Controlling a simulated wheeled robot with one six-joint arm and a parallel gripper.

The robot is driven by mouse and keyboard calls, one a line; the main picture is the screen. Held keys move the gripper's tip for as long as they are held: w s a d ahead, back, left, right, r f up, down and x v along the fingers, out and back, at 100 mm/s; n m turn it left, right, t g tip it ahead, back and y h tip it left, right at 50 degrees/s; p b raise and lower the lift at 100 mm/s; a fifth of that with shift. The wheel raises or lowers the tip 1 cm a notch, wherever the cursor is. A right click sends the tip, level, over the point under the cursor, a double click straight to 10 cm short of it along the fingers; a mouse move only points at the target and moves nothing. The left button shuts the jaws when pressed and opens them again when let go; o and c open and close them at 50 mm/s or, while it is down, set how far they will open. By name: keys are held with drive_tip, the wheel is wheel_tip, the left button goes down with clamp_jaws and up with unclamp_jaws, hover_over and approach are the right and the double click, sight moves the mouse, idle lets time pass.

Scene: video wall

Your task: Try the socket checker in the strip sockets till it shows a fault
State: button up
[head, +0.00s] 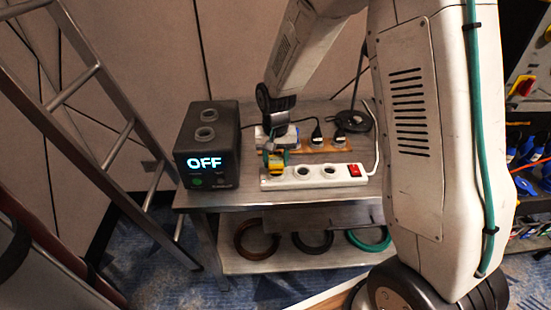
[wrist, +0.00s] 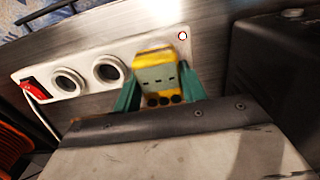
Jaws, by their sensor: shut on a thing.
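The white power strip (head: 340,182) lies on the metal table with a red switch (head: 354,170) at its right end. Two of its round sockets are bare, a middle one (head: 303,171) and one nearer the switch (head: 329,171). My gripper (head: 276,158) is shut on the yellow socket checker (head: 276,167) at the strip's left end. In the wrist view the checker (wrist: 155,75) sits between green fingers and covers the strip there; whether it is seated in a socket cannot be told. Its three round spots look dark. A small round mark (wrist: 183,36) shows on the strip beyond.
A black box (head: 207,145) reading OFF, with two round fittings on top, stands left of the strip. Behind the strip, black plugs (head: 316,134) stand in a wooden block. Cable rings (head: 257,239) lie on the lower shelf. A ladder (head: 85,90) leans at left.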

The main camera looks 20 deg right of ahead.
sight(275, 158)
drive_tip(key=shift+f, duration=0.75)
drive_tip(key=o, duration=1.6)
drive_tip(key=shift+r, duration=0.15)
drive_tip(key=shift+r, duration=2.9)
